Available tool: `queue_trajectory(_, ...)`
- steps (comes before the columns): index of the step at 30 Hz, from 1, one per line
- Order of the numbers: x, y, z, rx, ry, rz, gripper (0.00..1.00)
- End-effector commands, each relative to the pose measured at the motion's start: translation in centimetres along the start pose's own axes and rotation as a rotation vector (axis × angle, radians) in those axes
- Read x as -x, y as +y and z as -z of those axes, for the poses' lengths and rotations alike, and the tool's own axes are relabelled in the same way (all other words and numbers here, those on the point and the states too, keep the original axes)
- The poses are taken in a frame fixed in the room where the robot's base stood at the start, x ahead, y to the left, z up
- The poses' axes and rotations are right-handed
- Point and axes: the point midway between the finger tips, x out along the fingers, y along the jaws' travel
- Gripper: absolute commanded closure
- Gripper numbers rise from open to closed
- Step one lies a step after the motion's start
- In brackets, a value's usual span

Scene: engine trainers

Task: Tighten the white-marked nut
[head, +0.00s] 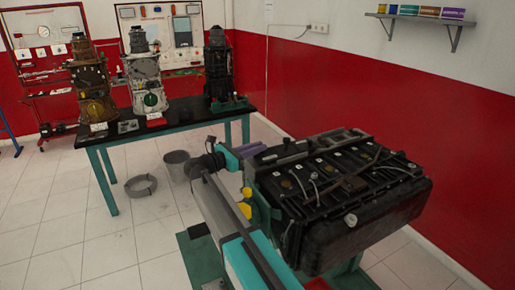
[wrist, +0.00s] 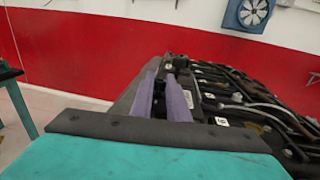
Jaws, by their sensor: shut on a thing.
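The engine block (head: 345,200) is dark and lies on a green stand at the right in the head view; its top also shows in the wrist view (wrist: 245,105). No nut with a white mark can be picked out for sure. A pale round piece (head: 351,219) sits on the engine's near side, and a small white patch (wrist: 221,121) shows on its top. My gripper (wrist: 172,75) has two purple fingers, close together beside the engine's top edge. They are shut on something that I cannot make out. Whether it touches the engine is unclear.
A black-topped table (head: 170,125) with teal legs carries several upright engine trainers at the back left. A red and white wall (head: 400,110) runs behind the engine.

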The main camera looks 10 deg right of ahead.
Motion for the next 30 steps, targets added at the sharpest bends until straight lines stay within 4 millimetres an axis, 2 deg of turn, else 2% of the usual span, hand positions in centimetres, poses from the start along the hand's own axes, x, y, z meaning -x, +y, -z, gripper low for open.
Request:
queue_trajectory(1,-0.03,0.57,-0.19,0.000,-0.002,0.026,1.00)
queue_trajectory(18,-0.16,1.15,-0.23,-0.001,-0.003,0.332,1.00)
queue_trajectory(30,-0.21,1.14,-0.15,-0.001,-0.002,0.461,1.00)
